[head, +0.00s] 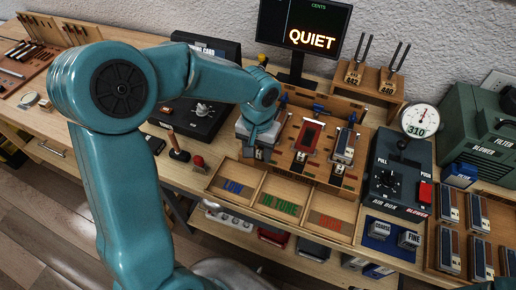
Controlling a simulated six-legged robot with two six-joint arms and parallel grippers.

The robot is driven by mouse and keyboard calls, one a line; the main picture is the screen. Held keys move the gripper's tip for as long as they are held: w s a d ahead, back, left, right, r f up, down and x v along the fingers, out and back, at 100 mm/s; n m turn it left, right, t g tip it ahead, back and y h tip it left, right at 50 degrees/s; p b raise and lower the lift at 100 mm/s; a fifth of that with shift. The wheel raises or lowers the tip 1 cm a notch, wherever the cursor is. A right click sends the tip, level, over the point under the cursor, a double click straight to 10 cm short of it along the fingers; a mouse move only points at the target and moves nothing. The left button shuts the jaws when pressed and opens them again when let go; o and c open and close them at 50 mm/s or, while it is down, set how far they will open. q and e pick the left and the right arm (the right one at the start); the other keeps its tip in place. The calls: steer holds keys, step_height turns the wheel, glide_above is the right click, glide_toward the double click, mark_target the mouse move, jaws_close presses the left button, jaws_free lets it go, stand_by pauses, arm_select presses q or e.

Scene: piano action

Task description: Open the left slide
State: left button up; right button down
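A wooden rack (283,160) stands at the middle of the bench in the head view, with several upright stations, blue knobs along its back and small black-and-white tabs at its front. My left gripper (258,136) reaches down over the leftmost station, beside a pale grey block there. The left slide itself is mostly hidden by the gripper; only a small tab (260,154) shows just in front of it. I cannot tell whether the fingers touch the slide or how far apart they are. My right gripper is not in view.
A three-part tray (250,197) marked LOW, IN TUNE and a red label lies in front of the rack. An air box (397,185) with a dial gauge (420,119) stands to the right. The monitor (303,35) behind reads QUIET. A red-topped peg (198,162) stands left of the tray.

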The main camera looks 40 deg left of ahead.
arm_select(q)
steer(key=shift+w+a+f, duration=0.1)
steer(key=shift+w, duration=0.25)
step_height(320, 180, up, 16)
steer(key=shift+s+r+p, duration=0.2)
steer(key=shift+p, duration=0.25)
steer(key=shift+s, duration=0.1)
